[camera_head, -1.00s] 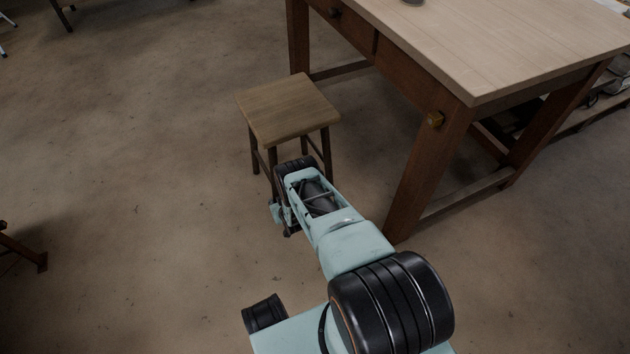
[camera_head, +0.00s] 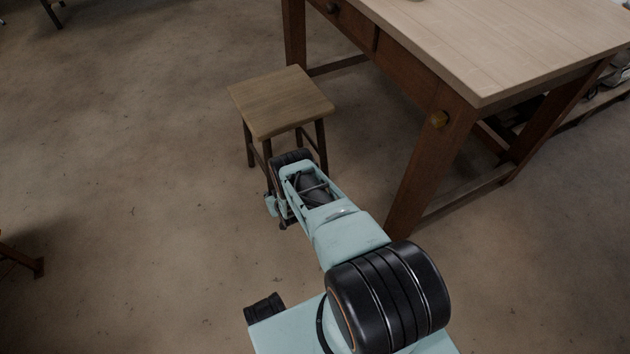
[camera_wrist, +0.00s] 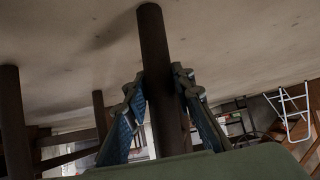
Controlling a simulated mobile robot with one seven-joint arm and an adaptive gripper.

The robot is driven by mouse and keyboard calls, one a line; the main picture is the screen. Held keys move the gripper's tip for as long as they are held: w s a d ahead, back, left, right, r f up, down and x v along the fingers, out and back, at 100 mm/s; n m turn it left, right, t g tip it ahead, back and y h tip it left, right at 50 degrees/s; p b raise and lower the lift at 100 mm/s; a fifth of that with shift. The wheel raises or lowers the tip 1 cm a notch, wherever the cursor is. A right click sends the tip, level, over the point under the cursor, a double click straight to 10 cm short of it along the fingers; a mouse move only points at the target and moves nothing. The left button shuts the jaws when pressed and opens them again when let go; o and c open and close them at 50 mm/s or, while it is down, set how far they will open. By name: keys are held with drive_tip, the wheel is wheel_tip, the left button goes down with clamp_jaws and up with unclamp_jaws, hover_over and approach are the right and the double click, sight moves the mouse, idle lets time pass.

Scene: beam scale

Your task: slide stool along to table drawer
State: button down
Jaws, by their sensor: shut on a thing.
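The wooden stool (camera_head: 281,101), with a square light-brown seat and dark legs, stands upright on the floor left of the table. My gripper (camera_wrist: 162,95) is closed around one dark stool leg (camera_wrist: 153,40), with a blue-padded finger on each side. In the head view, my arm reaches to the stool's near side, and the fingers are hidden behind the wrist. The wooden table (camera_head: 530,40) has a pale top. Its drawer (camera_head: 345,24), with a dark round knob (camera_head: 332,8), is in the side facing the stool and appears shut.
The floor (camera_head: 120,150) left of the stool is clear. Part of a dark wooden piece (camera_head: 22,258) shows at the left edge.

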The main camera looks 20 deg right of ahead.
drive_tip(key=shift+w+r, duration=0.25)
drive_tip(key=shift+w, duration=0.2)
drive_tip(key=c, duration=1.6)
unclamp_jaws()
drive_tip(key=shift+s, duration=0.1)
drive_tip(key=shift+s+f, duration=0.55)
drive_tip(key=shift+s, duration=0.05)
drive_tip(key=shift+r, duration=0.3)
drive_tip(key=shift+w+r+v, duration=0.1)
drive_tip(key=shift+v, duration=1.8)
drive_tip(key=shift+w+r+v, duration=0.1)
drive_tip(key=shift+v, duration=1.8)
drive_tip(key=shift+w+r+v, duration=0.1)
drive_tip(key=shift+r+v, duration=0.05)
drive_tip(key=shift+v, duration=1.75)
